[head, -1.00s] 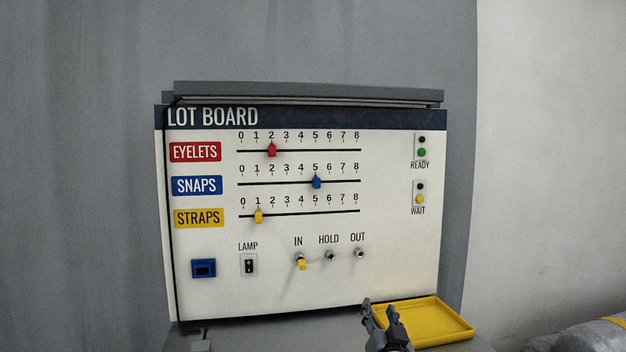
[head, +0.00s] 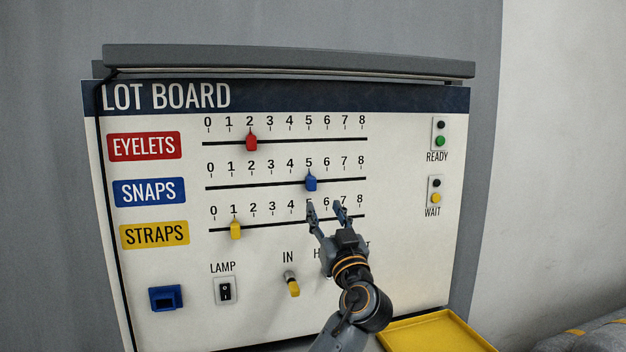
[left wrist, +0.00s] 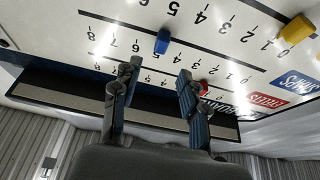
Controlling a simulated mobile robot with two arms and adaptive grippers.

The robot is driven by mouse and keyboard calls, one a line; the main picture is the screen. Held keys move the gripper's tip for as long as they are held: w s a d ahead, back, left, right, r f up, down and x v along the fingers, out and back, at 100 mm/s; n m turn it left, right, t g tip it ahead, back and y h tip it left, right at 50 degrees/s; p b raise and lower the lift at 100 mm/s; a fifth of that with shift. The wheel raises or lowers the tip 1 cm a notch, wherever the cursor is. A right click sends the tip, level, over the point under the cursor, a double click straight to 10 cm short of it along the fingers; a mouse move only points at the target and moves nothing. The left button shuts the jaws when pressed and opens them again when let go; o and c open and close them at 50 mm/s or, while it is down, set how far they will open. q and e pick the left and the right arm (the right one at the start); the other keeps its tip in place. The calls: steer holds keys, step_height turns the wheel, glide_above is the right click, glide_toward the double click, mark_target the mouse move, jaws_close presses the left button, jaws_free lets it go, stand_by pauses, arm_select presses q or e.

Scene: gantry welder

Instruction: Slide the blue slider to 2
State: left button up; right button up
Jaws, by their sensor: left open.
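The blue slider (head: 311,181) sits at 5 on the SNAPS track (head: 260,185), the middle of three tracks on the LOT BOARD. The 2 mark of that track is to its left. My left gripper (head: 326,205) is open and empty, just below the blue slider in the head view, its fingertips in front of the STRAPS scale. In the left wrist view the blue slider (left wrist: 162,42) shows beyond the open fingers (left wrist: 157,72), between them and apart from both. My right gripper is in neither current view.
The red slider (head: 251,141) is at 2 on the track above. The yellow slider (head: 235,229) is at 1 on the track below. A lamp switch (head: 225,291), a blue socket (head: 165,298) and a yellow plug (head: 293,286) are lower down. A yellow tray (head: 440,334) lies at lower right.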

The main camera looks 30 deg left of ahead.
mark_target(313, 186)
arm_select(q)
steer(key=p+x, duration=0.3)
steer(key=x, duration=0.5)
steer(key=shift+w+a+p, duration=0.15)
steer(key=shift+a+p, duration=0.2)
steer(key=shift+w+a+r, duration=0.25)
steer(key=shift+w+a, duration=0.1)
steer(key=shift+a, duration=0.1)
arm_select(e)
steer(key=r, duration=0.1)
steer(key=w+a+r, duration=0.1)
steer(key=r, duration=0.3)
steer(key=shift+w+a, duration=0.35)
steer(key=shift+a, duration=0.05)
arm_select(q)
steer(key=shift+w+f, duration=0.1)
steer(key=shift+c, duration=0.5)
arm_select(e)
steer(key=shift+s+d, duration=0.1)
steer(key=shift+d, duration=0.1)
arm_select(q)
jaws_close()
arm_select(e)
steer(key=shift+s+d, duration=0.1)
steer(key=shift+d, duration=0.15)
